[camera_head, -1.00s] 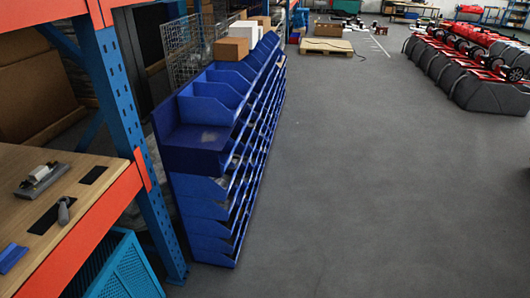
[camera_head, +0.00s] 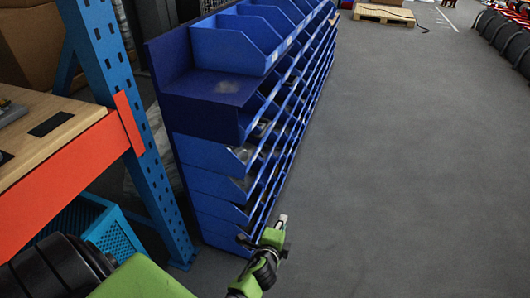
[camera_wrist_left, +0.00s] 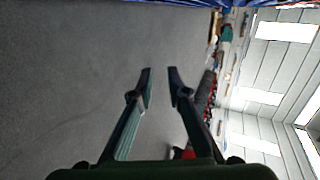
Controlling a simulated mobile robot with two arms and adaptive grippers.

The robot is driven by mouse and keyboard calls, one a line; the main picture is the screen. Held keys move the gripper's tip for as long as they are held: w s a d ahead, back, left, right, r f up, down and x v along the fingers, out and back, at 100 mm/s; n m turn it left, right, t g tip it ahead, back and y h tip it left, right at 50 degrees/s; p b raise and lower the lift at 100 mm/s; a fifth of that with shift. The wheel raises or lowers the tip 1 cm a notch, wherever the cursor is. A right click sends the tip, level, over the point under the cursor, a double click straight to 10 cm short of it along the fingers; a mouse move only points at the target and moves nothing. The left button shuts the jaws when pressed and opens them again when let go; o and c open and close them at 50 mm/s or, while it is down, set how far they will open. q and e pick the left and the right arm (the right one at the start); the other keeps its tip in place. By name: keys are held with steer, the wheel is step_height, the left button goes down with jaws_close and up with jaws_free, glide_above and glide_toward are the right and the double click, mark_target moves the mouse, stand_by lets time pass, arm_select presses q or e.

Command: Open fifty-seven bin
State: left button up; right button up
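The blue bin rack (camera_head: 217,88) stands left of centre in the head view, with rows of blue open-front bins running away along its length. No bin number can be read, so I cannot tell which bin is fifty-seven. Some lower bins hold small grey items. My left gripper (camera_head: 270,240), on a green arm, is in front of the near lower end of the rack and looks apart from it. In the left wrist view the two fingers (camera_wrist_left: 159,88) are spread with nothing between them. My right gripper is not in view.
An orange and blue shelf frame (camera_head: 110,90) with a wooden worktop (camera_head: 75,112) stands at the left, close to my left arm. A teal crate (camera_head: 105,228) sits below it. Grey floor (camera_head: 420,170) is clear to the right. A pallet (camera_head: 385,13) lies far back.

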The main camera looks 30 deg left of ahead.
arm_select(q)
steer(key=w+a+r+m+t+y+b, duration=0.25)
steer(key=w+a+r+b, duration=0.2)
steer(key=r, duration=0.35)
steer(key=t+y+b, duration=0.3)
steer(key=y+b, duration=0.2)
steer(key=b, duration=0.1)
glide_toward(264, 129)
steer(key=shift+m+g, duration=0.25)
steer(key=shift+m, duration=0.1)
steer(key=x, duration=1)
steer(key=shift+d+f, duration=0.1)
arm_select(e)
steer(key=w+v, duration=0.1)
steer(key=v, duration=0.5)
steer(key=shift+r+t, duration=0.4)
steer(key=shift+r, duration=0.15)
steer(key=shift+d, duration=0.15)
arm_select(q)
jaws_close()
